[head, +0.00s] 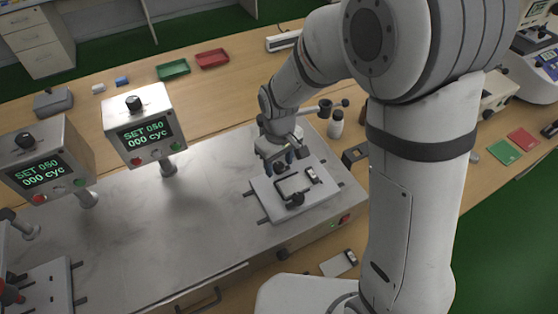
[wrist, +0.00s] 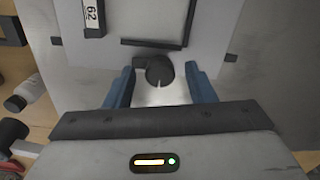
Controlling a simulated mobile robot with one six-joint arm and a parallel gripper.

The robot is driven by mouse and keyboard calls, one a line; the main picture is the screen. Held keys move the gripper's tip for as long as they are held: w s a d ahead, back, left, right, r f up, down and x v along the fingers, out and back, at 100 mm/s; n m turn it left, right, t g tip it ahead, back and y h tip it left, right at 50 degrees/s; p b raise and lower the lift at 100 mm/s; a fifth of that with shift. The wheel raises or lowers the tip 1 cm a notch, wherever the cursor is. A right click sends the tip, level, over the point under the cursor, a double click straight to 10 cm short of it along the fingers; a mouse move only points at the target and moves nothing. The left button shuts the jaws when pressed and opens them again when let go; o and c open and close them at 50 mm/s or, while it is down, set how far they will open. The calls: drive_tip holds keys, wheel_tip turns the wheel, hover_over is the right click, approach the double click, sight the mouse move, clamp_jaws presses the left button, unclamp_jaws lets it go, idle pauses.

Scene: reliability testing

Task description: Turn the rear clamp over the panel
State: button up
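The rear clamp (wrist: 160,71) is a dark round knob with a pale pointer line, at the edge of the black-framed panel area in the wrist view. My gripper (wrist: 161,84) is open, its two blue fingers on either side of the knob, with visible space between; contact cannot be told. In the head view my gripper (head: 286,162) points down at the rear side of the pale fixture plate (head: 261,188), largely hiding the rear clamp. The front clamp (head: 295,200) is a dark knob at the near side of the black frame (head: 283,187).
Two display boxes (head: 145,130) (head: 45,160) stand on posts to the left. A white bottle (head: 336,124) stands behind the plate to the right. The metal bench between the boxes and plate is clear.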

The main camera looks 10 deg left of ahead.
drive_tip(key=c, duration=0.9)
drive_tip(key=m+b, duration=0.2)
drive_tip(key=m, duration=0.3)
drive_tip(key=shift+m, duration=0.3)
drive_tip(key=m+b, duration=0.1)
drive_tip(key=m, duration=0.5)
drive_tip(key=shift+a+b, duration=0.1)
drive_tip(key=shift+b, duration=0.2)
drive_tip(key=o, duration=0.9)
drive_tip(key=shift+o, duration=0.2)
